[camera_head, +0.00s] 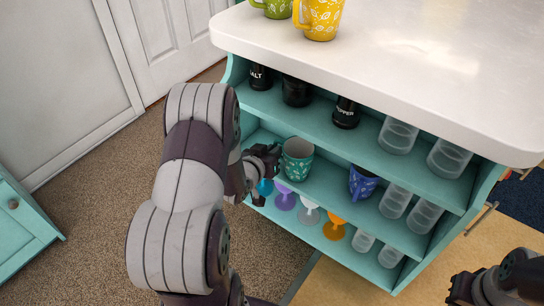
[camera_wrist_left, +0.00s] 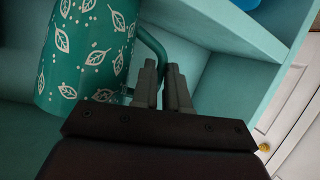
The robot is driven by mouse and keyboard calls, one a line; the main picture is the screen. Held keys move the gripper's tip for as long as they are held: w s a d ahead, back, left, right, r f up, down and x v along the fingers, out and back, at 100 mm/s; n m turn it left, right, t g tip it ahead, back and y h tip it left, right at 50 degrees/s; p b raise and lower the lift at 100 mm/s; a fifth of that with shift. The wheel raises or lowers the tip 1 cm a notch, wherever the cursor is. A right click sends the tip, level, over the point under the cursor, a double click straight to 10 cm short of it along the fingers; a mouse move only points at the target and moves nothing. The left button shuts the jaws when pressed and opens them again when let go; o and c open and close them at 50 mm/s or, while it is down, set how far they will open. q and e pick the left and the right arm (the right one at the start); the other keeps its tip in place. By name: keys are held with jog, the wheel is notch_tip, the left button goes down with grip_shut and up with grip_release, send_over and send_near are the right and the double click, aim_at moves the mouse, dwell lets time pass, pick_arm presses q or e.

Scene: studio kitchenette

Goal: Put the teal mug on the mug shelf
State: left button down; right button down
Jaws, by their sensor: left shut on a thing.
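The teal mug (camera_head: 297,162) with white leaf prints is inside the teal shelf unit, at the left part of the middle shelf (camera_head: 328,182). It is roughly upright in the head view; I cannot tell whether its base touches the shelf board. My left gripper (camera_head: 268,158) is beside the mug on its left. In the left wrist view the mug (camera_wrist_left: 88,50) fills the upper left, and its handle (camera_wrist_left: 152,45) runs down to my left gripper's fingers (camera_wrist_left: 165,88), which are shut on it. My right gripper (camera_head: 462,290) is at the lower right, its jaws unclear.
A blue mug (camera_head: 364,183) and clear cups (camera_head: 395,201) stand farther right on the middle shelf. Salt, pepper and a dark jar stand above; coloured goblets (camera_head: 286,198) stand below. Yellow (camera_head: 320,18) and green (camera_head: 275,8) mugs stand on the white counter (camera_head: 400,50).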

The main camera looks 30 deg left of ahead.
pick_arm(q)
jog(key=c, duration=1.1)
grip_release()
jog(key=shift+s+r, duration=0.1)
jog(key=shift+r, duration=0.15)
jog(key=a+p+v, duration=0.1)
jog(key=p+v, duration=0.3)
jog(key=v, duration=0.7)
jog(key=s+d+r+m+g, duration=0.1)
jog(key=s+d+g, duration=0.1)
jog(key=d+g, duration=0.2)
jog(key=s+d+r+m+g, duration=0.1)
jog(key=s+d+g, duration=0.2)
jog(key=d+g, duration=0.1)
jog(key=s+d+r+m+g+h, duration=0.1)
jog(key=s+d+g, duration=0.1)
jog(key=d+g, duration=0.2)
jog(key=shift+s+d+r, duration=0.15)
jog(key=shift+d, duration=0.5)
jog(key=shift+s+d+r, duration=0.15)
jog(key=shift+d, duration=0.5)
